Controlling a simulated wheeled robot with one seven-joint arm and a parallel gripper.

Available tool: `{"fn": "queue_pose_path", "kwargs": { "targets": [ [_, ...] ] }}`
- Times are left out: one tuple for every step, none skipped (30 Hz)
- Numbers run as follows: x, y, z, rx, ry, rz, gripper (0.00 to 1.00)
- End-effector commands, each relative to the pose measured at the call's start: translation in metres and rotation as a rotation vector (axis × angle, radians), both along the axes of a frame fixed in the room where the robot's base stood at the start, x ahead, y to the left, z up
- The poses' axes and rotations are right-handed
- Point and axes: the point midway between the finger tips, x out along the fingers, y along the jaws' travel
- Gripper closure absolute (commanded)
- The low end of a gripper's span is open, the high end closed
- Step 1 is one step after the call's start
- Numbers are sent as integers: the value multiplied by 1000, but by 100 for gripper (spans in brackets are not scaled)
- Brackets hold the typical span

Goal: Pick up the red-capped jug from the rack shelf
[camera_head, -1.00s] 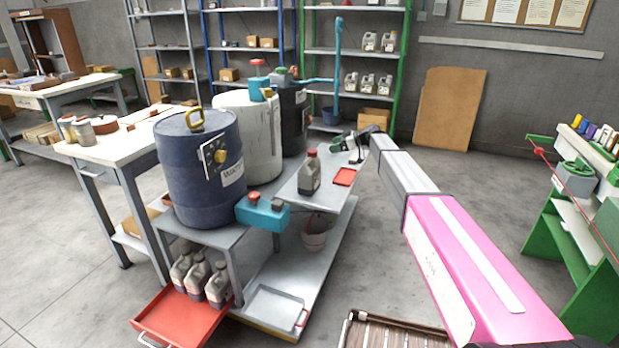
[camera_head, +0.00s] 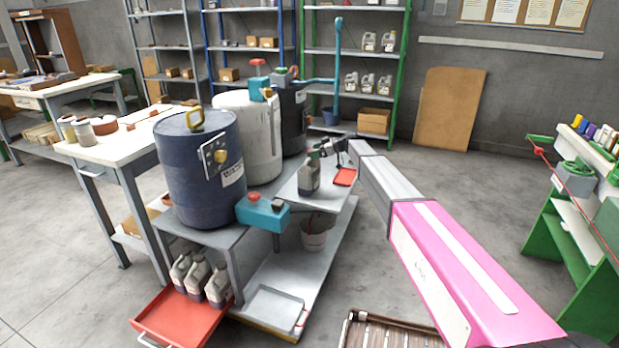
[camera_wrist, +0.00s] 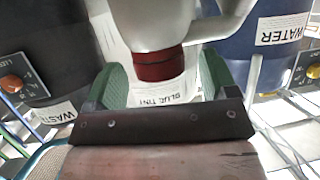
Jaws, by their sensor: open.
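The red-capped jug (camera_head: 309,177) stands upright on the grey rack shelf (camera_head: 322,195) beside the drums. It is grey-white with dark contents low down. My gripper (camera_head: 322,149) is at the height of the jug's cap, just behind and right of it in the head view. In the wrist view my gripper (camera_wrist: 165,82) is open, with one green finger on each side of the red cap (camera_wrist: 158,66). The cap lies between the fingers with gaps on both sides. Most of the jug's body is cut off by the frame there.
A blue drum (camera_head: 195,175), a white drum (camera_head: 245,140) and a dark drum (camera_head: 293,120) stand left and behind. A teal box (camera_head: 262,215) is front left. A bucket (camera_head: 315,234) sits below.

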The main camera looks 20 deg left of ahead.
Motion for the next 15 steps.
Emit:
{"fn": "queue_pose_path", "kwargs": {
  "targets": [
    [0,0,0,0,0,0,21],
    [0,0,0,0,0,0,21],
    [0,0,0,0,0,0,21],
    [0,-1,0,0,0,0,24],
    [0,-1,0,0,0,0,34],
    [0,0,0,0,0,0,47],
    [0,-1,0,0,0,0,57],
    [0,-1,0,0,0,0,67],
    [0,-1,0,0,0,0,80],
    [0,-1,0,0,0,0,90],
    [0,-1,0,0,0,0,99],
    [0,-1,0,0,0,0,100],
    [0,-1,0,0,0,0,100],
    [0,-1,0,0,0,0,100],
    [0,-1,1,1,0,0,100]
  ]
}}
